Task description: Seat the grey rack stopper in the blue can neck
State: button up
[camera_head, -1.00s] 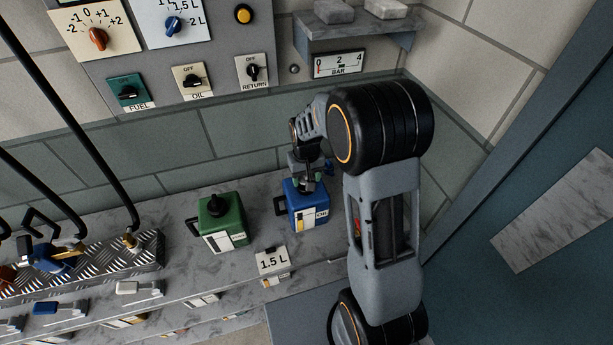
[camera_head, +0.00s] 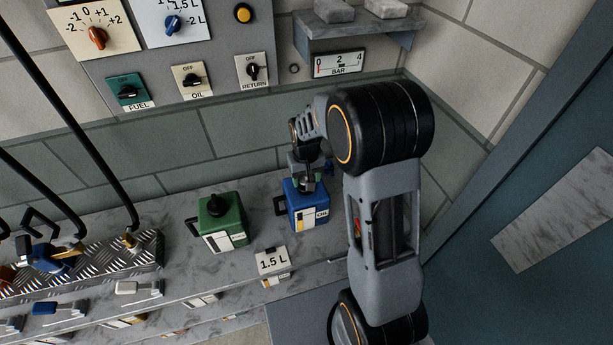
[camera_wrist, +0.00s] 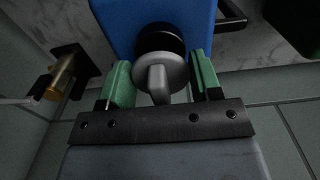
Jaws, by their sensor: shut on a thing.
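The blue can (camera_head: 310,212) stands on the marble shelf at the centre, with an oil label on its front. In the wrist view the can (camera_wrist: 120,22) is beyond my gripper, and its dark round neck (camera_wrist: 158,37) faces me. My gripper (camera_wrist: 160,78) has green fingers on both sides of the grey stopper (camera_wrist: 172,68) and is shut on it. The stopper overlaps the near part of the neck in that view. I cannot tell whether it touches the neck or sits in it. In the head view my gripper (camera_head: 308,182) is directly above the can, and the stopper is hidden.
A green can (camera_head: 222,222) stands left of the blue can, with a 1.5 L card (camera_head: 271,260) in front. Hoses and a metal tread plate (camera_head: 148,250) are further left. A gauge (camera_head: 339,63) and small ledge are on the wall behind. A brass fitting (camera_wrist: 62,75) shows left in the wrist view.

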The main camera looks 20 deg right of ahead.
jog(key=shift+f+b, duration=0.6)
jog(key=shift+f, duration=0.2)
jog(key=o, duration=1)
notch_tip(320, 180, up, 14)
jog(key=shift+f+b, duration=0.1)
jog(key=shift+b, duration=0.55)
jog(key=shift+w, duration=0.1)
jog(key=s+t, duration=0.4)
jog(key=s, duration=1.3)
jog(key=shift+r, duration=0.45)
